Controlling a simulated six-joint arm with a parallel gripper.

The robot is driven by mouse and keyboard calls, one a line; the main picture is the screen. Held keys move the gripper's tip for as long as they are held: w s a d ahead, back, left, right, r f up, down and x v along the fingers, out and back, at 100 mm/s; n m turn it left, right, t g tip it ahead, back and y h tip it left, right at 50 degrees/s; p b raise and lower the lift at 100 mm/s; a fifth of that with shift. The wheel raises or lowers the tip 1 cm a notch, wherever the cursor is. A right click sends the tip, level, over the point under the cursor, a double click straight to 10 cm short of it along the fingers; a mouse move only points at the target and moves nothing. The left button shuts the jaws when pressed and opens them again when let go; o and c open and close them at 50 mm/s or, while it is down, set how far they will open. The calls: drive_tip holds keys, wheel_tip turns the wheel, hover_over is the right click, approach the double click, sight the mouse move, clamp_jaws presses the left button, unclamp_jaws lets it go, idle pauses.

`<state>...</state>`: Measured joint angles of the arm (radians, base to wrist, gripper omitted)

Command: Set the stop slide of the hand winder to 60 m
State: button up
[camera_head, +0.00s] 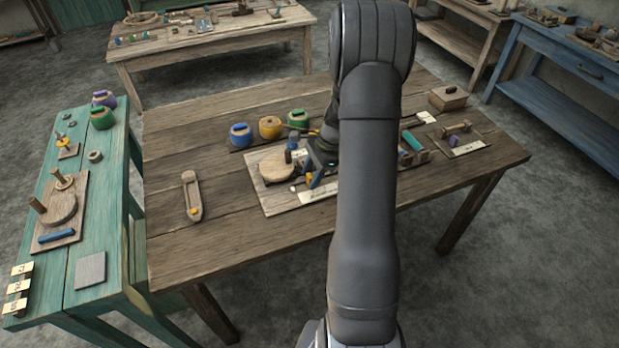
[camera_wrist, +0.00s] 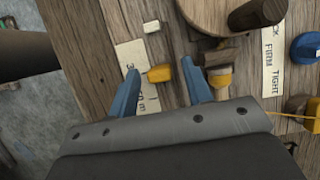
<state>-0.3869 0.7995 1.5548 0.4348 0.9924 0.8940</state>
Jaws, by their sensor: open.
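The hand winder sits on a pale board (camera_head: 270,202) on the middle table, with a round wooden disc (camera_head: 276,165), also at the top of the wrist view (camera_wrist: 205,14). A pale printed scale strip (camera_head: 318,193) lies along the board's front; in the wrist view the strip (camera_wrist: 131,55) is partly covered and its figures are hard to read. A small yellow-orange block (camera_wrist: 160,74), apparently the stop slide, lies over the strip's edge. My gripper (camera_wrist: 160,68) is open, with its blue fingers on either side of the block and visible gaps. The slide's exact setting cannot be read.
A second yellow-and-wood piece (camera_wrist: 219,78) stands just outside my right finger. A "FIRM TIGHT" label (camera_wrist: 272,65) lies to its right. Blue (camera_head: 241,134), yellow (camera_head: 270,127) and green pots stand behind the winder. A wooden shuttle (camera_head: 191,197) lies left, with bare tabletop around it.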

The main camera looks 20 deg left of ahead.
sight(322, 182)
drive_tip(key=shift+x, duration=0.85)
clamp_jaws()
drive_tip(key=shift+w+d, duration=1.45)
drive_tip(key=shift+w, duration=0.05)
unclamp_jaws()
drive_tip(key=shift+r, duration=0.1)
drive_tip(key=v, duration=1.7)
drive_tip(key=shift+r, duration=0.2)
drive_tip(key=shift+s+f, duration=0.1)
